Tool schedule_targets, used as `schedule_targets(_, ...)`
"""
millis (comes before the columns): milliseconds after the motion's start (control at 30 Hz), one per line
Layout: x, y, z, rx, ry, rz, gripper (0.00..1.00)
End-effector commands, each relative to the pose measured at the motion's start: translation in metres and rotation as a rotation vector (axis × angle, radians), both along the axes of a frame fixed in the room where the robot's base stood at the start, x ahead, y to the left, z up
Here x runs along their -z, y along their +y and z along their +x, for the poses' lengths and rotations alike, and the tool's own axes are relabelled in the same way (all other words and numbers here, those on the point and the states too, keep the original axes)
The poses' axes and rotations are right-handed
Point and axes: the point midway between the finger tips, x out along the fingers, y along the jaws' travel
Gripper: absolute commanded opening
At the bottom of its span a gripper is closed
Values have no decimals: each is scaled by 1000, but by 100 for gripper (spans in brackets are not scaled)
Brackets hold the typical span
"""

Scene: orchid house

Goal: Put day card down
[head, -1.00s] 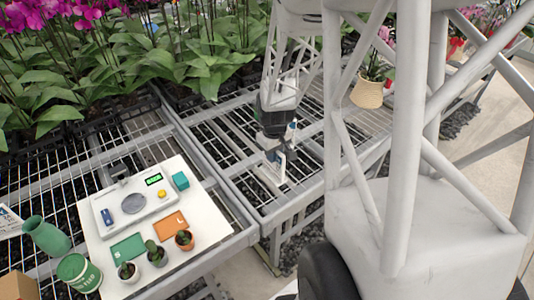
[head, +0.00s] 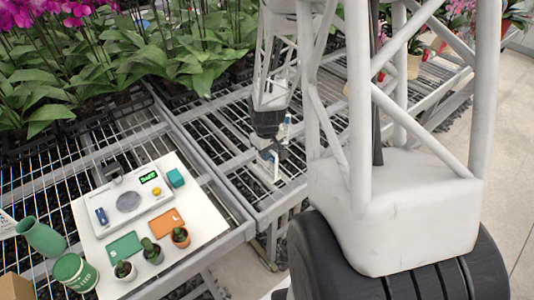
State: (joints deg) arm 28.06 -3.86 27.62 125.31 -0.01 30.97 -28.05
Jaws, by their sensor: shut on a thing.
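My gripper (head: 268,154) hangs over the slatted metal bench right of the white board. It is shut on a small, thin, upright whitish piece with some blue (head: 275,168), likely the day card. Any print on it is too small to read, and the fingers partly hide it. I cannot tell whether its lower edge touches the slats. On the board, a green card (head: 124,246) and an orange card (head: 168,222) lie flat, well left of my gripper.
The white board (head: 205,228) carries a device (head: 112,197) with a lit display, a teal block (head: 175,177) and small potted cacti (head: 152,253). A green vase (head: 40,238) and green tin (head: 76,273) stand left. Orchids line the back. Bare slats surround my gripper.

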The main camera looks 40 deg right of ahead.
Motion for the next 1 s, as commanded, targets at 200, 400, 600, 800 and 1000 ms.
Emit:
schedule_targets(200,3,0,0,0,-1,-1,0)
schedule_targets(400,4,0,0,0,-1,0,0)
schedule_targets(600,6,0,0,0,-1,0,27)
schedule_targets(800,6,0,0,0,-1,0,40)
schedule_targets(1000,6,0,0,0,-1,0,40)
